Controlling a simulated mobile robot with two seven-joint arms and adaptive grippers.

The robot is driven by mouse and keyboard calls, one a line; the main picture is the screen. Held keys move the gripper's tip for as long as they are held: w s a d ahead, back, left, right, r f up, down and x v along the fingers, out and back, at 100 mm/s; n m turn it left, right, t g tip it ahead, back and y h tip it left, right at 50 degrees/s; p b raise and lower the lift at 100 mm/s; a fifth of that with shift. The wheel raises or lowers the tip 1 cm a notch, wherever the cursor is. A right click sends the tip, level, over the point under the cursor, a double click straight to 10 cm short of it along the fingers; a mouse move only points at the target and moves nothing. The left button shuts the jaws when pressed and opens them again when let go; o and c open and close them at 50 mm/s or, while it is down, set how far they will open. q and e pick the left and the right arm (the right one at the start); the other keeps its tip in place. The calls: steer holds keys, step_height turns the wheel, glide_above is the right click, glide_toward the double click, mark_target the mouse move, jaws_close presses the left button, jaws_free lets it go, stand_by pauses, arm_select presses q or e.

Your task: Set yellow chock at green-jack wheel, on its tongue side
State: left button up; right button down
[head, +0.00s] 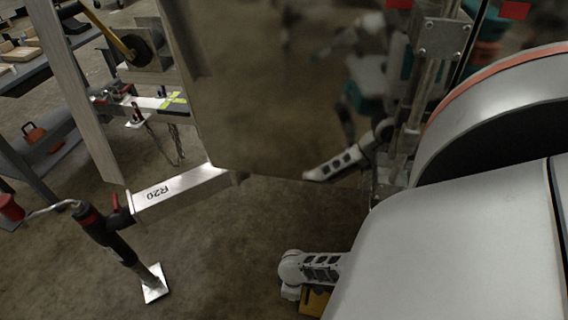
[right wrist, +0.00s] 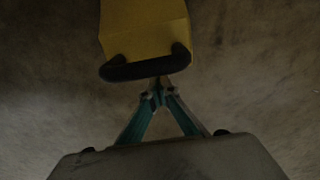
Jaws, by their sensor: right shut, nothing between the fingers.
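My left gripper is not in view.
A trailer tongue marked R20 (head: 178,190) reaches left from a shiny trailer front (head: 270,100), which mirrors my body. Another tongue (head: 150,103) stands behind. Floor between jack and chock is clear.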

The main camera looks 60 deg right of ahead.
mark_target(308, 297)
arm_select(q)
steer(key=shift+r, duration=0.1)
arm_select(e)
steer(key=shift+s+d+r, duration=0.15)
steer(key=shift+s+d, duration=0.15)
steer(key=shift+s, duration=0.45)
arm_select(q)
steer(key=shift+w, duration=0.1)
arm_select(e)
steer(key=shift+s, duration=0.1)
steer(key=s, duration=0.1)
steer(key=s+d+p, duration=0.1)
steer(key=s, duration=0.1)
steer(key=shift+d+r, duration=0.1)
steer(key=shift+s, duration=0.3)
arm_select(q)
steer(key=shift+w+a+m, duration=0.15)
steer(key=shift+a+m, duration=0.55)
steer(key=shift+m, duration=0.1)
